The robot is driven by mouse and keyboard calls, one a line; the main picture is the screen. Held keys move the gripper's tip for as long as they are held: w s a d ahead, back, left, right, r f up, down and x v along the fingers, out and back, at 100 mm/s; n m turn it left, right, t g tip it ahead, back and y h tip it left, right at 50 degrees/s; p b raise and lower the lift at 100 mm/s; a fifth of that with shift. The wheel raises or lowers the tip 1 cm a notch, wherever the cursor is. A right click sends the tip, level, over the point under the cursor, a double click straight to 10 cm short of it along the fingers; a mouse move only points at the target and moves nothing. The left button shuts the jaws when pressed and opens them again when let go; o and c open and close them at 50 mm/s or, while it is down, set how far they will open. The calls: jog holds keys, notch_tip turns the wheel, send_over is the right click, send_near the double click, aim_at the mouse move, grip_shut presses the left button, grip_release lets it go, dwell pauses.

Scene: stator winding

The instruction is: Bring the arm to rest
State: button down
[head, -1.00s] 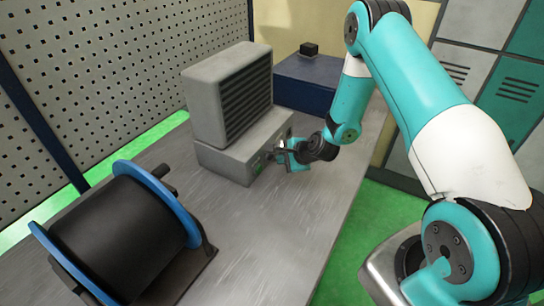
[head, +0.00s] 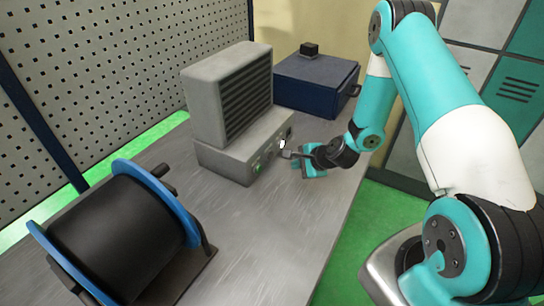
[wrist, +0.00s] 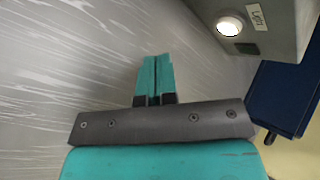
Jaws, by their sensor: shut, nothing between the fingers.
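My gripper (head: 288,154) is over the grey table, just to the right of the grey machine (head: 228,97) with the slatted front. In the wrist view its two teal fingers (wrist: 154,75) are closed together with nothing between them. A lit round white button (wrist: 229,25) with a small label beside it shows on the machine in the wrist view. The fingertips are apart from that button, with bare table beyond them. My arm reaches in from the right of the head view.
A black spool with blue rims (head: 115,230) stands on the table (head: 262,225) at the front left. A dark blue box (head: 315,85) with a small black block on top is at the back. A perforated panel (head: 110,70) stands at the left. The front middle of the table is clear.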

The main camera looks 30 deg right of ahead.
dwell(0.7)
jog(key=s+a+r+n+g+y, duration=0.2)
jog(key=a+r+n, duration=0.45)
jog(key=r, duration=0.25)
jog(key=s+a+r+n+g+y, duration=0.1)
jog(key=s+a+r+n+g, duration=0.15)
jog(key=a+r+n, duration=0.5)
jog(key=s+a+r+n+g, duration=0.1)
jog(key=s+r+n, duration=0.3)
jog(key=s, duration=0.4)
jog(key=s+a+r+n+g+h, duration=0.1)
jog(key=s+a+r+n, duration=0.2)
jog(key=s, duration=0.4)
jog(key=s+a+r+n+g+h+b, duration=0.1)
jog(key=s+a+r+n+g, duration=0.1)
jog(key=s+r+n, duration=0.3)
jog(key=s+r, duration=0.2)
jog(key=s, duration=0.1)
jog(key=shift+s+r+n, duration=0.15)
jog(key=shift+s+n, duration=0.15)
